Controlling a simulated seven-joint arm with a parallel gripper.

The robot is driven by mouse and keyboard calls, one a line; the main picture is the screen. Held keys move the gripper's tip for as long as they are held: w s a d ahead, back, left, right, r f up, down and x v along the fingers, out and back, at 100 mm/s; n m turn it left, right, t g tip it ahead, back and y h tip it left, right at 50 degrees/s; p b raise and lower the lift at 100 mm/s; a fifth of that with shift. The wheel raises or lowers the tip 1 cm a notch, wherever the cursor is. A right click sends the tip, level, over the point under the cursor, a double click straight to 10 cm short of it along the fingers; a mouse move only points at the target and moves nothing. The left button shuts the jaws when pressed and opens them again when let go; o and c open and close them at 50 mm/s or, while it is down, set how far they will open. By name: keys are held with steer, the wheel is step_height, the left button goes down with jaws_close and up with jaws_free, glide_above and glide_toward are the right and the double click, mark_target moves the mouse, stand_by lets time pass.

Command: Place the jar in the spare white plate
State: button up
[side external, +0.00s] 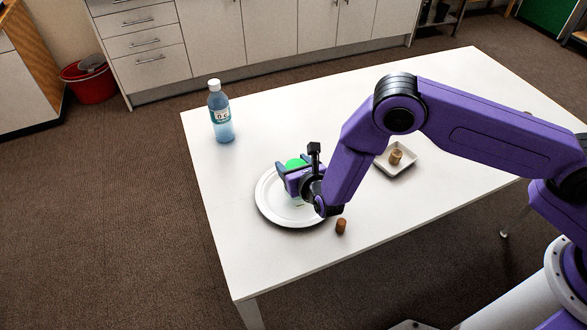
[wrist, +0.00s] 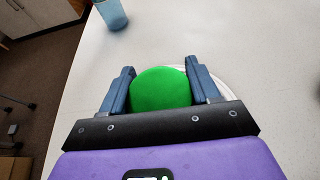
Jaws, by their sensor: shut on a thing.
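The jar, with a bright green round top (side external: 296,164), is between the fingers of my gripper (side external: 294,166), which is shut on it. In the wrist view the green top (wrist: 161,89) fills the gap between the two blue fingers (wrist: 160,67). The rest of the jar is mostly hidden by my gripper. The round white plate (side external: 268,207) lies under my gripper near the table's left part. Its rim shows behind the right finger in the wrist view (wrist: 231,80). I cannot tell whether the jar touches the plate.
A blue water bottle (side external: 221,118) stands beyond the plate. A brown cork-like piece (side external: 341,226) stands close to the plate's right. A small square white dish (side external: 402,171) holds another tan piece (side external: 395,157). The white table (side external: 255,245) is clear along its front left edge.

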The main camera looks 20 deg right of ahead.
steer(key=shift+f, duration=0.8)
steer(key=o, duration=1.5)
steer(key=shift+f, duration=0.15)
steer(key=v, duration=1.2)
